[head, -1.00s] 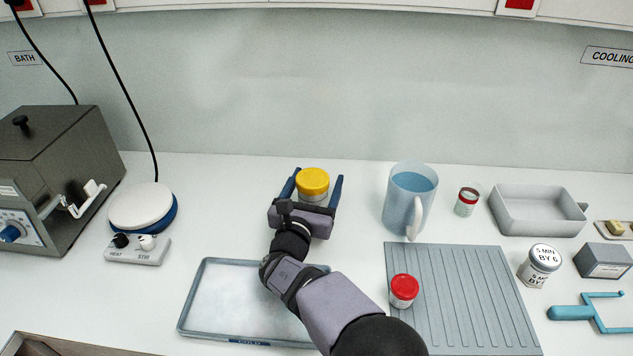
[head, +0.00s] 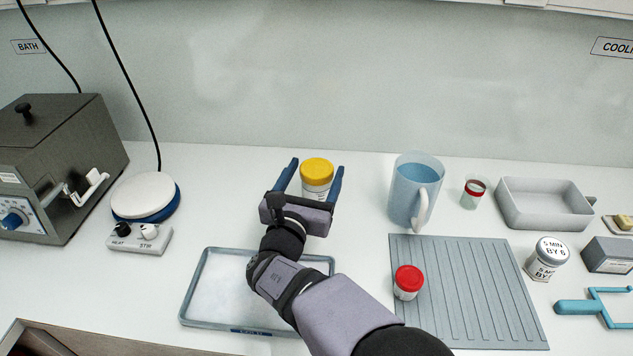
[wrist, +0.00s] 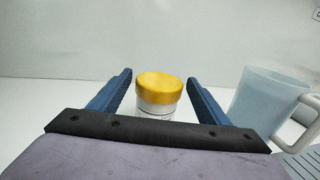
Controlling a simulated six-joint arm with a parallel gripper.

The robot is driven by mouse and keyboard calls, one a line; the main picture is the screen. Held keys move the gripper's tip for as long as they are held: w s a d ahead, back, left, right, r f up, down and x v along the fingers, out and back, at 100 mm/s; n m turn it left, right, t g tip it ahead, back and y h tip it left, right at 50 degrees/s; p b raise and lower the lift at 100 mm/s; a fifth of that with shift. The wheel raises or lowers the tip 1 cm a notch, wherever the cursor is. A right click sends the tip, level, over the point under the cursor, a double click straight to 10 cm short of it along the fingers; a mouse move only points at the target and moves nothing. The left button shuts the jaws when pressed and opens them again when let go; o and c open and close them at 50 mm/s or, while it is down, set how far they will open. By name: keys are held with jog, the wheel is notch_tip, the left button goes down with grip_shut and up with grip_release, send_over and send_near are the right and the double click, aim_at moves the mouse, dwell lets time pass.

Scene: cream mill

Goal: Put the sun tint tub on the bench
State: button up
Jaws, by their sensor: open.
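The tub with the yellow lid (head: 317,170) stands upright on the white bench (head: 250,190) towards the back. In the wrist view the yellow-lidded tub (wrist: 158,90) sits between the two blue fingers, with a gap on each side. Its label is too small to read. My gripper (head: 316,172) is open and empty, its fingers apart on either side of the tub. The palm hides the lower part of the tub in both views.
A blue jug (head: 408,190) stands right of my gripper. A red-lidded tub (head: 408,281) is on the ribbed grey mat (head: 470,290). A cold tray (head: 215,293) lies under my arm, and a hotplate stirrer (head: 142,198) stands left. The bench around the tub is clear.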

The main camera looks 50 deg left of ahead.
jog(key=shift+r, duration=1.85)
